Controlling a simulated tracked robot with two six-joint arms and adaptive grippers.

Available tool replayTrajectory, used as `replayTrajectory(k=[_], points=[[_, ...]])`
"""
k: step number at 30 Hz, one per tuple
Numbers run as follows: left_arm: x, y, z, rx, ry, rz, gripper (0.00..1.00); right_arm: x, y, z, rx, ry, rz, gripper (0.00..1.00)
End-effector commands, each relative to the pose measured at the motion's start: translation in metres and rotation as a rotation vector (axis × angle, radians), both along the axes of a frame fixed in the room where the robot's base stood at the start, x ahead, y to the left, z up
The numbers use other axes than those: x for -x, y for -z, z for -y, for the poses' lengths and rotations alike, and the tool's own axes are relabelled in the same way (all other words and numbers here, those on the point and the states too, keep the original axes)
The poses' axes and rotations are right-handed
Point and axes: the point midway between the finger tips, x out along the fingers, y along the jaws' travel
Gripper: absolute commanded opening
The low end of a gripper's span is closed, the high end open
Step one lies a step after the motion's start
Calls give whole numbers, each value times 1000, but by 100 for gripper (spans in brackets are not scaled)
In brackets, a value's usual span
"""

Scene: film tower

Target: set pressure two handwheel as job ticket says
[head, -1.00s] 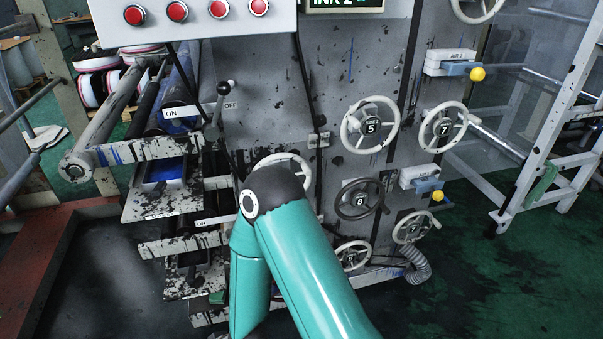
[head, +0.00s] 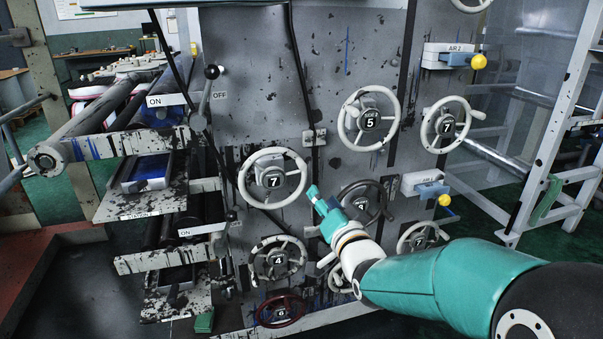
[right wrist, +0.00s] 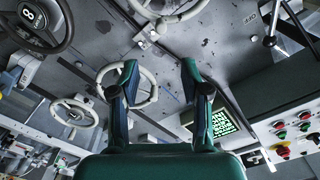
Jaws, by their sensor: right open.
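Several handwheels stand on the grey machine face. No readable label says pressure two, so I cannot tell which wheel it is. A light wheel with 7 (head: 274,182) is at centre left. A light wheel with 5 (head: 370,122) is above right of it, and a dark wheel (head: 378,196) is below that. A wheel with 4 (head: 278,259) and a dark red wheel (head: 282,312) are lower. My right gripper (head: 317,198) is just right of the centre-left 7 wheel. In the right wrist view the open, empty jaws (right wrist: 159,72) point at the panel. My left gripper is not visible.
Yellow-knobbed levers (head: 478,62) (head: 445,200) sit at right beside another wheel marked 7 (head: 446,125). An ON/OFF lever (head: 207,90) and rollers (head: 120,95) are at left. A white frame (head: 560,130) stands at far right. No job ticket is readable.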

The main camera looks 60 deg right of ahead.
Motion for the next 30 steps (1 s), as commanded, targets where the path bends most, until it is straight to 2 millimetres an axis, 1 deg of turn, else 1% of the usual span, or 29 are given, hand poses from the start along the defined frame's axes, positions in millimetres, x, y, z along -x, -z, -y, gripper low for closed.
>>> replayTrajectory(k=[3,9,11,21,27,30], points=[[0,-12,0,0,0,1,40,-6,-4,5,-4,-2,-1,46],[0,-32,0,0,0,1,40,-22,-4,21,-6,-3,-3,46],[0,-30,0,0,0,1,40,-33,-2,31,-3,-5,-1,46],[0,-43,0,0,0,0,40,-85,-2,83,-3,-3,0,46],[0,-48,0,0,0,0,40,-108,-2,105,-2,-3,0,46],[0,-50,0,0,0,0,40,-114,-1,112,-3,-3,-1,46]])
